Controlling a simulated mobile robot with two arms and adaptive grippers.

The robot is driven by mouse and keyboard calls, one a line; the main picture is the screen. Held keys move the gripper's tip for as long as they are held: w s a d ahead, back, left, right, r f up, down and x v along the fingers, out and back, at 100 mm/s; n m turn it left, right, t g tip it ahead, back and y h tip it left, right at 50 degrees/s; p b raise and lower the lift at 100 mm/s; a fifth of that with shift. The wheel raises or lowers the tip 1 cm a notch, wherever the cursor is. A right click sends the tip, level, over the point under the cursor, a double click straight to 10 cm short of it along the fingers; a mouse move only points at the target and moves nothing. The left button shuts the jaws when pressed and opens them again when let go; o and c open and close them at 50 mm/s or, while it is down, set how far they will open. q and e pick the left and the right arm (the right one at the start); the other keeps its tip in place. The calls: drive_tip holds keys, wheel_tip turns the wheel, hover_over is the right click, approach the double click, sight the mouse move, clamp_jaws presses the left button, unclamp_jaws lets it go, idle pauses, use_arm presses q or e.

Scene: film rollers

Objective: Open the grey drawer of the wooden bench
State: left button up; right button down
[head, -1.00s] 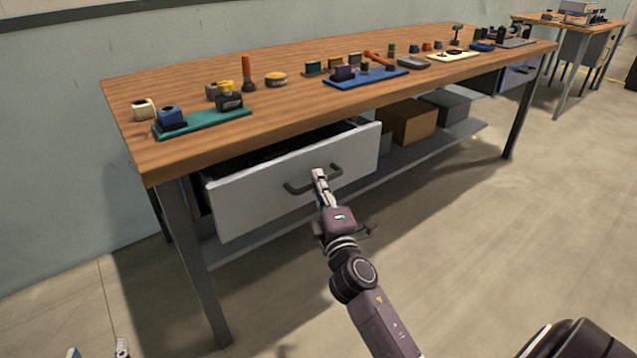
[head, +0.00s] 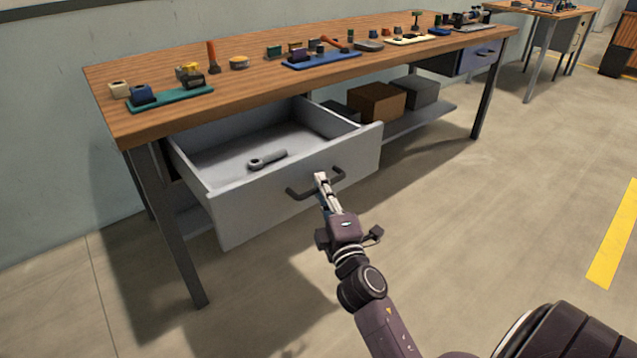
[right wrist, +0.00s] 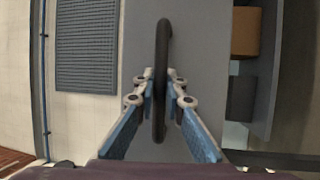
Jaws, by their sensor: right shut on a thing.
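The grey drawer (head: 270,213) under the left end of the wooden bench (head: 230,105) stands well out from the bench, its inside in view. A grey tool with a ring-like end (head: 267,159) lies on its floor. The dark bar handle (head: 300,192) is on the drawer's front. My right gripper (head: 321,178) is shut on the handle; in the right wrist view the fingers (right wrist: 161,98) close on the dark handle (right wrist: 161,40) from both sides. My left gripper is not in view.
On the benchtop stand a green tray (head: 170,99), a blue tray (head: 322,60) and small parts. A brown box (head: 375,102) and grey boxes sit on the lower shelf. A bluish drawer (head: 477,56) is at the bench's far right. The floor before the bench is clear.

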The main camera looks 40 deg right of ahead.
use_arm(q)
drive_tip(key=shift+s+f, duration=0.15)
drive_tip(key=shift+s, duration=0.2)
use_arm(e)
drive_tip(key=shift+s, duration=0.35)
drive_tip(key=c, duration=2.2)
unclamp_jaws()
drive_tip(key=shift+c, duration=0.2)
drive_tip(key=shift+s+f, duration=0.1)
drive_tip(key=v, duration=0.7)
drive_tip(key=shift+s+a, duration=0.1)
drive_tip(key=shift+a, duration=0.05)
